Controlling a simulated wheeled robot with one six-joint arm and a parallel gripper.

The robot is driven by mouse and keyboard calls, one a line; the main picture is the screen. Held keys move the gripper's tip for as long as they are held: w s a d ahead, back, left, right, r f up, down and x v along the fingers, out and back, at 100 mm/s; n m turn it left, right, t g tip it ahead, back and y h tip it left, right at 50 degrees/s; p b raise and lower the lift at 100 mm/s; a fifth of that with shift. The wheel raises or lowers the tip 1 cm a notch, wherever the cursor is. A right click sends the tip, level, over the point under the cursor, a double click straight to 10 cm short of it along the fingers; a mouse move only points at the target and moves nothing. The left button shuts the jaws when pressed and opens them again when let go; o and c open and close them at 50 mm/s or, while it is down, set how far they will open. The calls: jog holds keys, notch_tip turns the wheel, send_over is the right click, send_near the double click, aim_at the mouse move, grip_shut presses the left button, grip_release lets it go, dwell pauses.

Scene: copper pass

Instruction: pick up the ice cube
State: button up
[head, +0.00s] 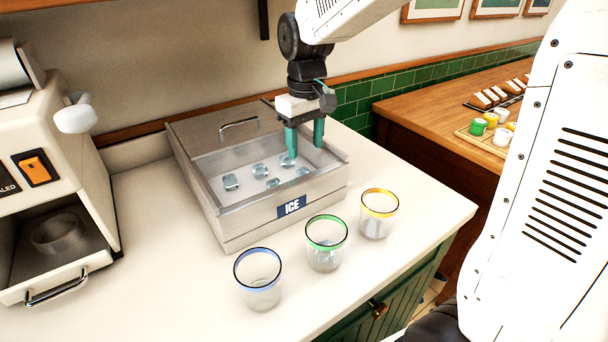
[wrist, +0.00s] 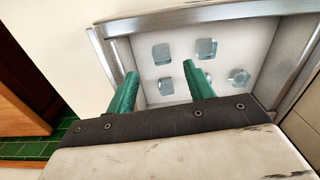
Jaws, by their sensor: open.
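Several clear ice cubes lie spread on the floor of a steel ice bin (head: 245,222) labelled ICE. One ice cube (head: 230,182) is at the left, and another ice cube (head: 287,160) shows close to my left fingertip. My gripper (head: 305,150) points down over the bin's right part, its teal fingers apart with nothing between them. In the wrist view my gripper (wrist: 150,52) is open; one ice cube (wrist: 161,52) and a nearer ice cube (wrist: 165,86) appear in the gap between the fingers, seemingly below them. The fingers' exact height above the cubes is unclear.
A blue-rimmed glass (head: 258,280), a green-rimmed glass (head: 326,243) and a yellow-rimmed glass (head: 378,214) stand before the bin. The bin's lid (head: 210,135) with a handle covers its back. A machine (head: 60,180) stands left. A wooden counter (head: 425,95) is at right.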

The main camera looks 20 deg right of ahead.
aim_at(303, 170)
jog(key=f, duration=0.7)
jog(key=shift+w+a+f, duration=0.1)
jog(key=shift+w+a, duration=0.05)
jog(key=shift+w, duration=0.1)
jog(key=c, duration=1)
